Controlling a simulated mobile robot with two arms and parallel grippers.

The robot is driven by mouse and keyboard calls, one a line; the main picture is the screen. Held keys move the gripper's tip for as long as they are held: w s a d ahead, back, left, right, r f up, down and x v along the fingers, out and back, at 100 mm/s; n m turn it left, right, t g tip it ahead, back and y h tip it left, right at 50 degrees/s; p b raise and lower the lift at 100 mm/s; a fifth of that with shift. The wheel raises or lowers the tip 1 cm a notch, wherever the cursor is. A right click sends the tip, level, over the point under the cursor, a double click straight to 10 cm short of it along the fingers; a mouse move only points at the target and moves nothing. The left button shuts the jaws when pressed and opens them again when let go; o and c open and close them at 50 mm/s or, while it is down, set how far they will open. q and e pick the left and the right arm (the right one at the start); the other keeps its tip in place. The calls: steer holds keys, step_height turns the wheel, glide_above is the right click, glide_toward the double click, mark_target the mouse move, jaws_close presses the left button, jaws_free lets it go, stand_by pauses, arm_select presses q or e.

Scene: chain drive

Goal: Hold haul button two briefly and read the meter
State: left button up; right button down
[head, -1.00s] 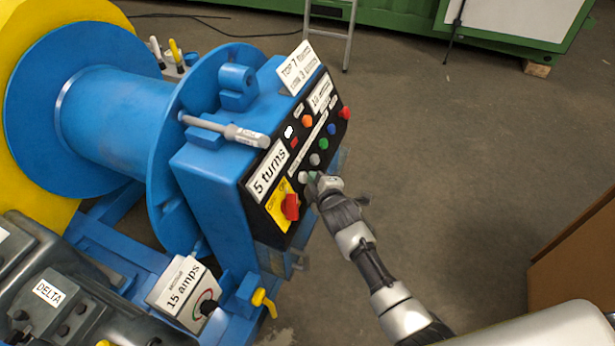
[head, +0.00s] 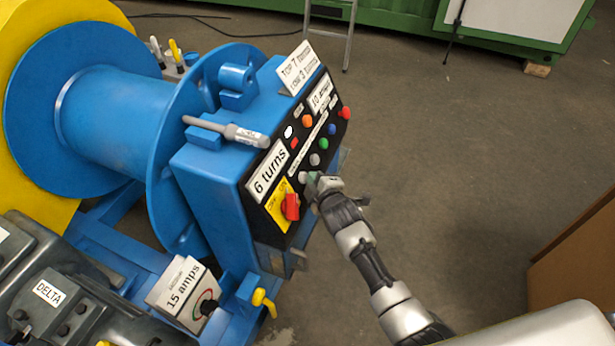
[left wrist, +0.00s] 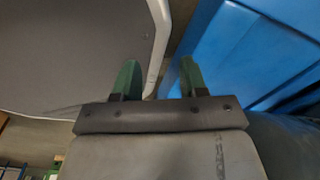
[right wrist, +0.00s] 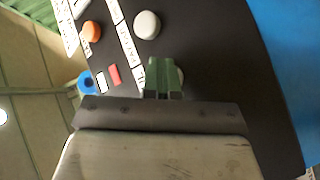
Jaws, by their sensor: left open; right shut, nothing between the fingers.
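The dark control panel (head: 318,150) is on the blue winch housing, with a column of coloured buttons. My right gripper (head: 312,181) is shut and empty, its tips at the lowest pale button (head: 303,177). In the right wrist view its green fingers (right wrist: 162,72) overlap a pale button (right wrist: 180,76), mostly hidden; contact cannot be told. Another pale button (right wrist: 147,25) is above it. A dial box (head: 185,292) reads "15 amps". My left gripper (left wrist: 160,80) is open and empty.
A red rotary switch (head: 291,206) is low on the panel. A grey-handled tool (head: 228,131) lies on the housing top. The blue drum (head: 110,115) is at the left, and a brown cabinet (head: 575,255) is at the right. Open floor lies between panel and cabinet.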

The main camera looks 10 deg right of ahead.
stand_by(0.9)
steer(key=shift+s+d+r+p, duration=0.45)
steer(key=shift+d+p, duration=0.2)
steer(key=shift+p, duration=0.3)
steer(key=d+p, duration=0.1)
steer(key=s+d+r+p, duration=0.1)
steer(key=p, duration=0.1)
steer(key=s+d+r+p, duration=0.1)
steer(key=shift+s+d, duration=0.25)
steer(key=shift+d, duration=0.15)
